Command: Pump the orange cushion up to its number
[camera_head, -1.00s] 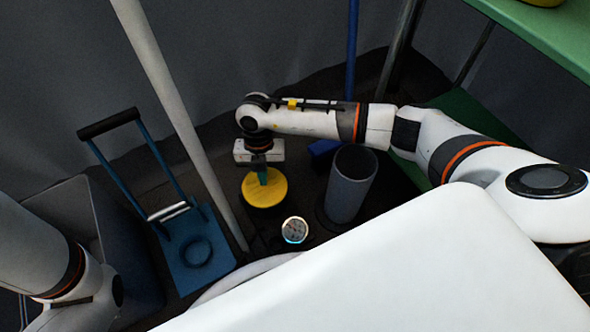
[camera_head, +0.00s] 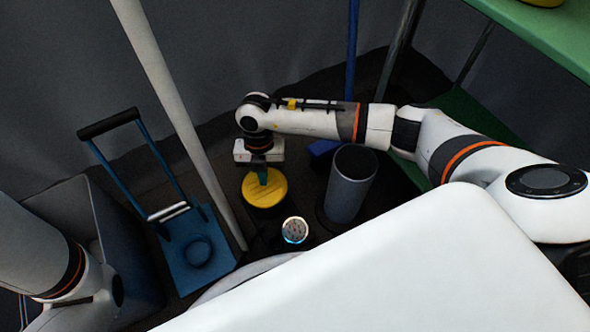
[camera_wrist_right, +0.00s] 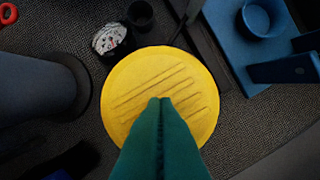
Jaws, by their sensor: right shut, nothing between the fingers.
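A round yellow plate (camera_head: 279,191) with raised ridges lies low on the dark floor. It fills the middle of the right wrist view (camera_wrist_right: 120,110). My right gripper (camera_head: 263,180) points down over it with its teal fingers together and empty. In the wrist view the fingertips (camera_wrist_right: 160,102) overlap the plate's middle and seem to touch it. A small round dial gauge (camera_head: 295,230) is beside the plate; it also shows in the wrist view (camera_wrist_right: 109,39), its reading too small to make out. No orange cushion is visible. My left gripper is out of view.
A grey open cylinder (camera_head: 347,190) stands right of the plate, near a blue block (camera_head: 322,149). A pale pole (camera_head: 180,120) rises on the left, beside a blue framed device (camera_head: 190,275) with a round cup. A grey bin (camera_head: 130,250) and green shelf (camera_head: 535,30) flank the area.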

